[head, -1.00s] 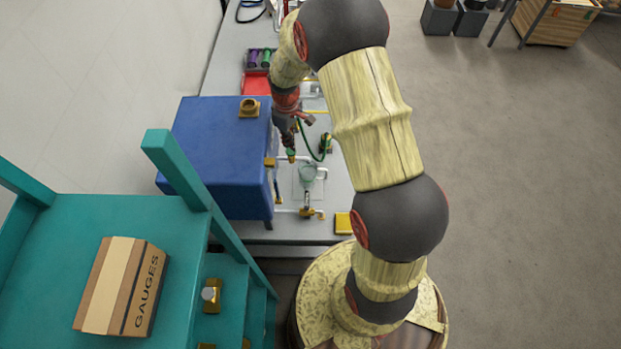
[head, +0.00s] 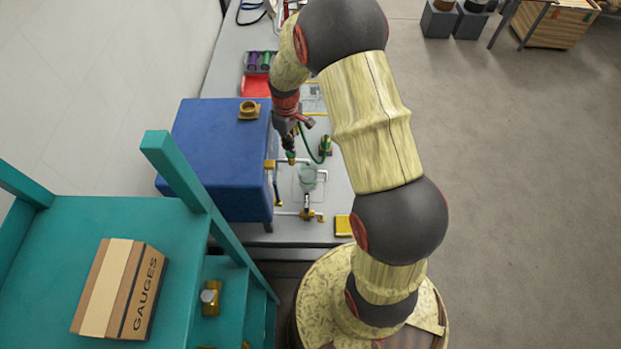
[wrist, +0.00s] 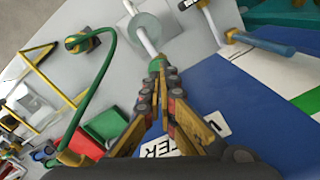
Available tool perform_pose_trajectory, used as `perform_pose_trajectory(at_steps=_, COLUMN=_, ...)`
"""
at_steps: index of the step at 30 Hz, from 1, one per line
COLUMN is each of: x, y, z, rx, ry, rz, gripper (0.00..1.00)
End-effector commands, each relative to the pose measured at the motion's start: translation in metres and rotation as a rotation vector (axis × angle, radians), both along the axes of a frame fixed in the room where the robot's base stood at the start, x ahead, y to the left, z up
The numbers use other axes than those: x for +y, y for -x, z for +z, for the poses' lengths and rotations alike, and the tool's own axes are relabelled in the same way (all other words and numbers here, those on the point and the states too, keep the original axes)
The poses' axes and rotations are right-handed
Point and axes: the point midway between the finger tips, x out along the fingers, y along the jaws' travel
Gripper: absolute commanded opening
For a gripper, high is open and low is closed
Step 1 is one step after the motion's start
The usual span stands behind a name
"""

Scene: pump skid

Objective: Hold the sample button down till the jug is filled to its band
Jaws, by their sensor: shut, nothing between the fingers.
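My gripper (head: 290,150) is shut and empty, pointing down beside the tank. In the wrist view its fingertips (wrist: 161,76) meet at a small green part (wrist: 156,64), apparently the sample button. They look to be touching it; whether it is pressed in is hidden.
The blue tank (head: 215,150) stands close left of my gripper. A green hose (wrist: 104,75) curves nearby. Brass-fitted pipework (head: 307,213) lies in front of the jug. A red tray (head: 256,85) is farther back. A teal stand (head: 110,225) with a gauges box (head: 120,288) is at left.

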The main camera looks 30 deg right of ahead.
Motion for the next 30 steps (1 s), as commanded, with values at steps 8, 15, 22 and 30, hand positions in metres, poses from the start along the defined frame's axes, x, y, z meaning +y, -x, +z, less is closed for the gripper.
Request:
perform_pose_trajectory(at_steps=8, x=0.000, y=0.000, z=0.000, rx=0.000, ry=0.000, rz=0.000, gripper=0.00)
perform_pose_trajectory(at_steps=15, x=0.000, y=0.000, z=-0.001, rx=0.000, ry=0.000, rz=0.000, gripper=0.00)
perform_pose_trajectory(at_steps=22, x=0.000, y=0.000, z=-0.007, rx=0.000, ry=0.000, rz=0.000, gripper=0.00)
perform_pose_trajectory(at_steps=30, x=0.000, y=0.000, z=-0.014, rx=0.000, ry=0.000, rz=0.000, gripper=0.00)
